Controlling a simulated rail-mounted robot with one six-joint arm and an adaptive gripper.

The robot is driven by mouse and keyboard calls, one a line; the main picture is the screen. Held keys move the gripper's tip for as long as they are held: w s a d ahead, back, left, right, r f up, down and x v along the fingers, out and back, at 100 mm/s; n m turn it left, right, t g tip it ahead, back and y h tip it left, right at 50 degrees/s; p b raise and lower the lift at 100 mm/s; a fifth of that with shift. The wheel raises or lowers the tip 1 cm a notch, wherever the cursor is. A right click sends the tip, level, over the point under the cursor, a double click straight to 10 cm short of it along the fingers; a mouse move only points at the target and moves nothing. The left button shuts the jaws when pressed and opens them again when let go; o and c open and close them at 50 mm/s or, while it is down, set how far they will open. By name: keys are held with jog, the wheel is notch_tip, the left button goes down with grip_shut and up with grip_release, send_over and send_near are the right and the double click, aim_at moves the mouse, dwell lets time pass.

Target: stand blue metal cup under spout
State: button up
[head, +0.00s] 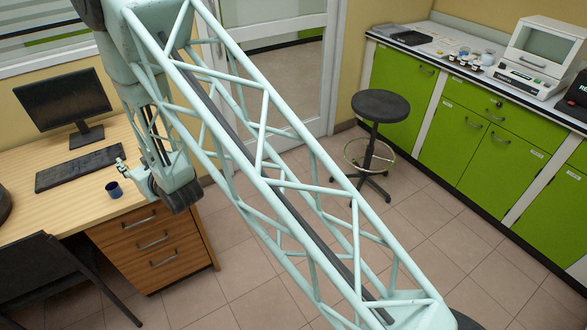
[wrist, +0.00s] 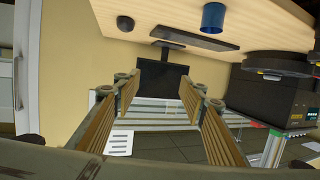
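The blue cup (head: 114,189) stands on the wooden desk (head: 70,210), near its right side and in front of the keyboard. In the wrist view, where the room looks upside down, the cup (wrist: 212,17) is at the top, apart from the fingers. My gripper (head: 121,162) is beside the cup in the head view, small and partly hidden against my arm. In the wrist view my gripper (wrist: 158,88) has its two fingers wide apart with nothing between them. I cannot make out a spout in either view.
The desk bears a monitor (head: 62,105) and keyboard (head: 80,168); a mouse (wrist: 125,24) shows in the wrist view. A dark machine with a lit display (wrist: 270,105) is at the wrist view's right. A stool (head: 380,106) and green cabinets (head: 470,125) are across the floor.

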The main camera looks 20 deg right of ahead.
jog(key=s+d+r+m+g+h, duration=0.1)
jog(key=s+d+r+g+h, duration=0.15)
jog(key=d+r, duration=0.6)
jog(key=s+d+r+m+g+h, duration=0.1)
jog(key=s+d+r, duration=0.3)
jog(key=d+r, duration=0.5)
jog(key=s+d+r+h, duration=0.1)
jog(key=s+d+r, duration=0.55)
jog(key=s, duration=0.25)
jog(key=s+d+r+m+g+h, duration=0.1)
jog(key=s+d+r, duration=0.15)
jog(key=s, duration=0.45)
jog(key=s+d+r+g, duration=0.1)
jog(key=s+d+r, duration=0.1)
jog(key=s+d, duration=0.35)
jog(key=s+d+r+m+g+h, duration=0.1)
jog(key=s+r+g, duration=0.1)
jog(key=s, duration=0.7)
jog(key=s+d+g, duration=0.1)
jog(key=s+d, duration=0.1)
jog(key=s, duration=1)
jog(key=s+d+m+g, duration=0.1)
jog(key=s+d, duration=0.1)
jog(key=s, duration=0.9)
jog(key=shift+s+d+r+g, duration=0.25)
jog(key=shift+s+d+g, duration=0.1)
jog(key=shift+s+d, duration=0.05)
jog(key=shift+o, duration=0.5)
